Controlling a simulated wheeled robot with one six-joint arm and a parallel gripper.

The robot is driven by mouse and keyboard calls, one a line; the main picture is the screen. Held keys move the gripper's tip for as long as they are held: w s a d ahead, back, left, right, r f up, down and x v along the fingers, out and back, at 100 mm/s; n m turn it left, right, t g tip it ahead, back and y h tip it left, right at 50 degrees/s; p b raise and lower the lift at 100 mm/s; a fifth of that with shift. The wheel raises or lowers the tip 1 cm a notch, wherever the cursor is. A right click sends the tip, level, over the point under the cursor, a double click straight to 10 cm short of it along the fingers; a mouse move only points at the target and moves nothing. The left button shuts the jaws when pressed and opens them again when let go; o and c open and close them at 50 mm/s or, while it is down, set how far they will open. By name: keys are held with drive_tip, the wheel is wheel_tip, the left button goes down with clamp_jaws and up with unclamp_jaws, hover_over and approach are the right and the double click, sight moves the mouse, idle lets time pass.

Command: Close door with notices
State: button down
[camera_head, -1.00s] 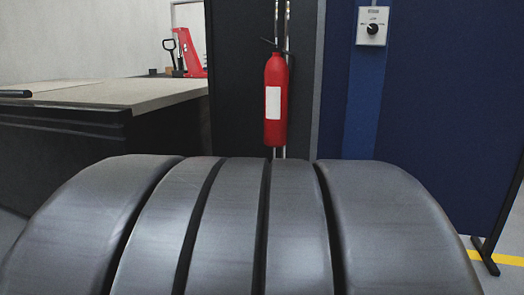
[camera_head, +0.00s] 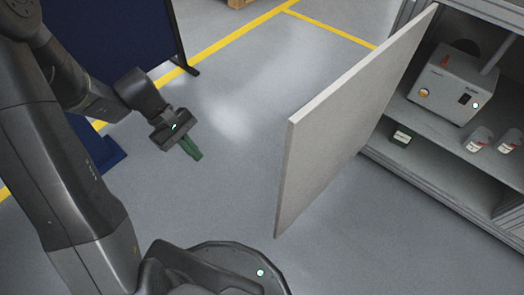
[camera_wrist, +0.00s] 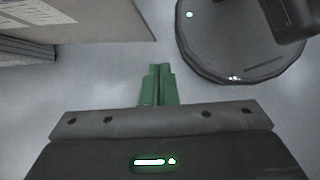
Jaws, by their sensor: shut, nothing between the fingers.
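The door (camera_head: 345,125) is a light grey panel standing wide open from the cabinet at the right of the head view. The face turned to the head camera looks plain. In the wrist view the door (camera_wrist: 110,22) crosses the top left, and a pale sheet with faint print, likely a notice (camera_wrist: 35,10), shows on it. My gripper (camera_head: 196,153), with green fingers, is to the left of the door with clear floor between them. In the wrist view its fingers (camera_wrist: 160,70) are together and empty, apart from the door.
A dark blue partition (camera_head: 115,40) stands at upper left. Grey floor with yellow lines is free between it and the door.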

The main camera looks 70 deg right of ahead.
drive_tip(key=s+d+r+m+g+y+p, duration=0.1)
drive_tip(key=s+d+r+y+p, duration=0.15)
drive_tip(key=s+d+p, duration=0.5)
drive_tip(key=b, duration=0.2)
approach(280, 187)
wheel_tip(280, 187, down, 5)
drive_tip(key=s, duration=0.3)
drive_tip(key=shift+s+a, duration=0.15)
drive_tip(key=shift+a, duration=0.45)
